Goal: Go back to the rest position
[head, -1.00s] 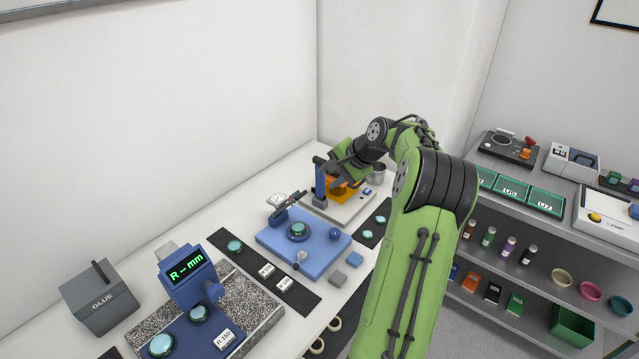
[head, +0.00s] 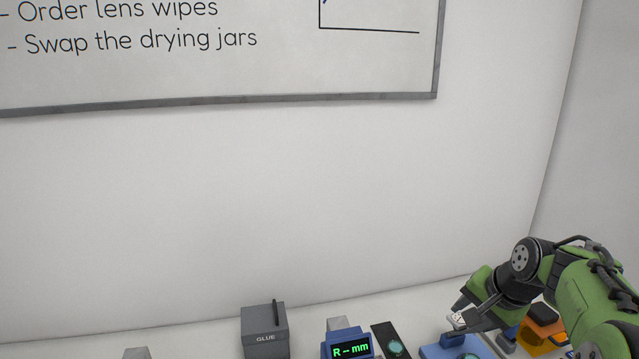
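My gripper (head: 463,318) is at the lower right of the head view, at the end of my green arm. It hangs above the blue fixture (head: 441,352), whose lower part is cut off by the picture edge. The fingers are small and partly overlap the things behind them, so I cannot tell whether they are open or shut. I see nothing clearly held.
An orange block (head: 541,336) is behind my arm. A whiteboard (head: 220,50) hangs on the wall.

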